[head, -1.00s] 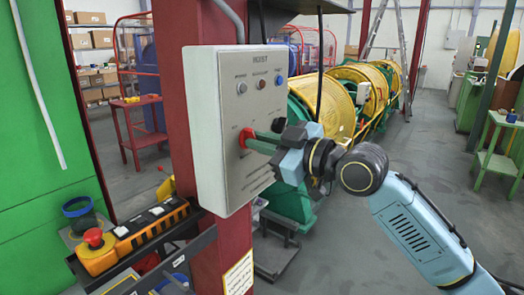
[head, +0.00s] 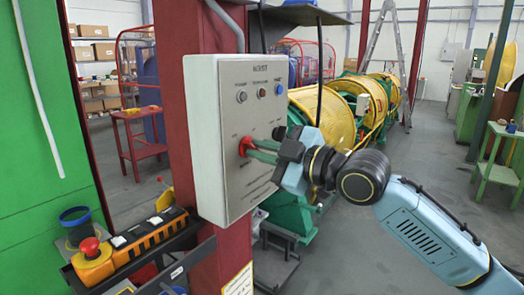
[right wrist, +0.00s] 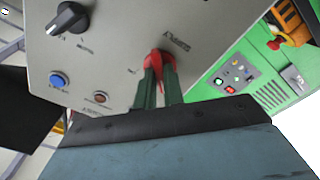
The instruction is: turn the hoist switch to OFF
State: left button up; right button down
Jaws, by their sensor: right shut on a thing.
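The grey hoist box (head: 212,150), labelled HOIST, is fixed to a red post. Its red switch handle (head: 244,146) sits low on the front panel, towards the left edge. My right gripper (head: 256,150) reaches it from the right, its green fingers shut on the handle. In the right wrist view the red handle (right wrist: 160,56) shows between the tips of the two fingers (right wrist: 158,76). I cannot read which position the handle points to. My left gripper is not in view.
A black knob (right wrist: 70,18) and blue (right wrist: 59,80) and red (right wrist: 101,97) buttons share the panel. An orange control pendant (head: 135,244) with a red button lies on a dark shelf left of the post. Yellow strander drums (head: 325,112) stand behind; open floor lies to the right.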

jog(key=c, duration=1.5)
grip_release()
jog(key=b+v, duration=0.1)
jog(key=v, duration=1.2)
jog(key=shift+d, duration=0.2)
jog(key=shift+s, duration=0.1)
